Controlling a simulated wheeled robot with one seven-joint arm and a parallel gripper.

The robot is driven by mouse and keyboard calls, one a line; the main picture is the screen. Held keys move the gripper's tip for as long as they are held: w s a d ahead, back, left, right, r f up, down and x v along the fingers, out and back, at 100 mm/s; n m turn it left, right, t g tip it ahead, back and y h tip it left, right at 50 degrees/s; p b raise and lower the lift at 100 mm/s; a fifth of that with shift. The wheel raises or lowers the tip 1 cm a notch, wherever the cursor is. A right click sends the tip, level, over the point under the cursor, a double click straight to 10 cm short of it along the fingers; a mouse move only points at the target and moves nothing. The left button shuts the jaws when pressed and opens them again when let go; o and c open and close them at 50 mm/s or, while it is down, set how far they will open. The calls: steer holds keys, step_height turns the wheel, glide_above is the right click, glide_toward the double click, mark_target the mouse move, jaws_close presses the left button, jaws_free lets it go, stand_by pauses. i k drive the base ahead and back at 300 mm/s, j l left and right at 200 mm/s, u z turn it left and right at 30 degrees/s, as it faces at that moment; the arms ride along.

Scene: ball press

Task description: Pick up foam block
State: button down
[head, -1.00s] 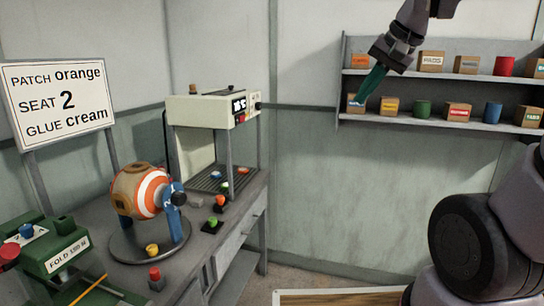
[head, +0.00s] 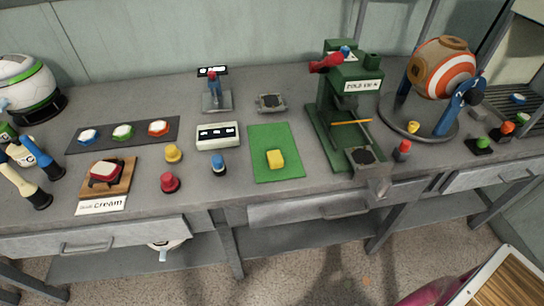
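A small yellow block (head: 275,158), which looks like the foam block, lies on a flat green mat (head: 262,138) in the middle of the workbench in the head view. Nothing covers it, and nothing touches it but the mat. My gripper is out of view, so I cannot see whether it is open or what it holds.
A white box (head: 217,136), a blue-topped knob (head: 218,165) and yellow (head: 173,153) and red (head: 170,182) knobs stand left of the mat. The green fold press (head: 345,95) stands to its right, with a striped ball (head: 443,68) in a stand beyond.

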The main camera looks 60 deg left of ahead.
mark_target(275, 161)
steer(key=u, duration=2.45)
steer(key=j+z, duration=0.2)
steer(key=z, duration=0.7)
steer(key=k+j+z, duration=0.1)
steer(key=j+z, duration=0.2)
steer(key=k+j+z, duration=0.15)
steer(key=j+z, duration=0.15)
steer(key=k+j+z, duration=0.15)
steer(key=j+z, duration=0.15)
steer(key=j, duration=0.15)
steer(key=k+j, duration=0.3)
steer(key=k+j+z, duration=0.1)
steer(key=k+j, duration=0.15)
steer(key=j, duration=0.3)
